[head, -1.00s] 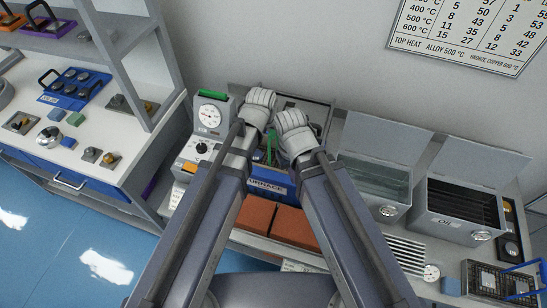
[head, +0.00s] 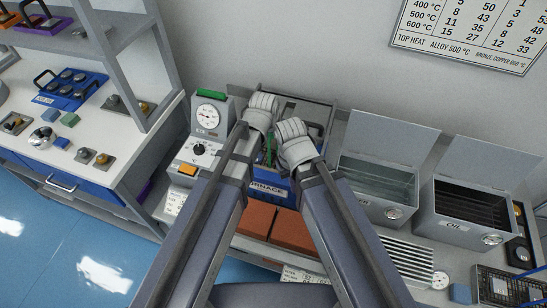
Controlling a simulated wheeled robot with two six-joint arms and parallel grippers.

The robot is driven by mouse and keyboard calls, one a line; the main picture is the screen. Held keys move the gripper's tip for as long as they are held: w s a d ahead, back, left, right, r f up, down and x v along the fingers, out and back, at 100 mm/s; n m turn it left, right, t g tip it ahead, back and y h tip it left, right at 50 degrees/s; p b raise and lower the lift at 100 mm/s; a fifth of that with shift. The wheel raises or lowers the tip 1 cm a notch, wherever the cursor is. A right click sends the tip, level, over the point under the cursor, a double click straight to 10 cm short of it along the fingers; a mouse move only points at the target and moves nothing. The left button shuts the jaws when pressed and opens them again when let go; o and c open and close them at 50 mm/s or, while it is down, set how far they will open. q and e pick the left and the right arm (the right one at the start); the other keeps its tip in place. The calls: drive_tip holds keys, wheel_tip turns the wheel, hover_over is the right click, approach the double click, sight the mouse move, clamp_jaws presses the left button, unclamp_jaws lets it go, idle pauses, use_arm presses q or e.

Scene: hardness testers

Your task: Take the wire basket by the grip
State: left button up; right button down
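The wire basket (head: 494,289) is a dark mesh basket at the bottom right corner of the head view, on the grey bench. Its blue grip (head: 534,274) shows only in part, cut off by the right edge. My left gripper (head: 262,105) and my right gripper (head: 292,131) are close together over the furnace (head: 268,191), far up and left of the basket. Their white bodies hide the fingertips, so their opening cannot be made out. Neither gripper touches the basket.
Orange bricks (head: 291,231) and a slatted grille (head: 407,256) lie in front. A dial unit (head: 208,116) stands left, with a side bench (head: 95,140) beyond.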

use_arm(q)
clamp_jaws()
idle(1.0)
